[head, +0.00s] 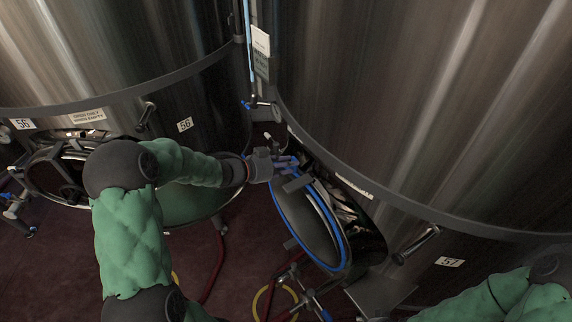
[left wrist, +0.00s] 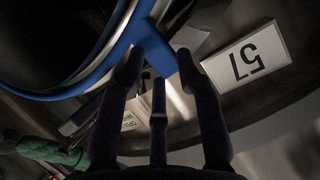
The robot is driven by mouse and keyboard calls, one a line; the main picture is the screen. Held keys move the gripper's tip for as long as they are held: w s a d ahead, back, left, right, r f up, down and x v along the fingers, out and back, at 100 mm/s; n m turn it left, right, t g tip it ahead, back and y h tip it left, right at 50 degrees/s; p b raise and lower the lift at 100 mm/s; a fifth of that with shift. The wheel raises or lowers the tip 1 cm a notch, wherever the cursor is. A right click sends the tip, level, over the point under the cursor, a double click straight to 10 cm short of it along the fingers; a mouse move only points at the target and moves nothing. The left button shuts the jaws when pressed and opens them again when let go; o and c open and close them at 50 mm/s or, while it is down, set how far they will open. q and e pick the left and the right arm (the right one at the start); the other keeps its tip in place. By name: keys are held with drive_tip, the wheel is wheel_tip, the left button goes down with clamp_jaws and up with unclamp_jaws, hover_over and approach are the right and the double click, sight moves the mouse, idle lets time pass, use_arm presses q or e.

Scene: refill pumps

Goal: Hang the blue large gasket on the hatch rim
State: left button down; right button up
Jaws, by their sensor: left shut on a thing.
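The blue large gasket (head: 346,252) is an oval ring in the middle of the head view. It follows the edge of the grey hatch door (head: 303,219), which stands open on tank 57. The hatch rim (head: 372,240) is just right of and behind the door; dark clutter shows inside. My left gripper (head: 288,163) is at the top of the ring, shut on the gasket's blue tab. In the left wrist view the tab (left wrist: 152,42) sits between the fingers and the ring (left wrist: 62,93) curves away left. I cannot tell whether the gasket touches the rim. My right gripper is out of view.
Tank 57's steel wall (head: 430,110) rises behind the hatch, with a handle (head: 417,244) to the right. Another tank (head: 120,50) with an open hatch (head: 55,172) stands left. Hoses (head: 262,302) lie on the dark red floor below.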

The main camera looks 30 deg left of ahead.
use_arm(q)
drive_tip(key=shift+s, duration=0.2)
drive_tip(key=s+a+p, duration=0.3)
drive_tip(key=s+a, duration=0.1)
drive_tip(key=s, duration=0.4)
drive_tip(key=shift+s+a, duration=0.15)
drive_tip(key=shift+a, duration=0.15)
idle(1.1)
idle(1.0)
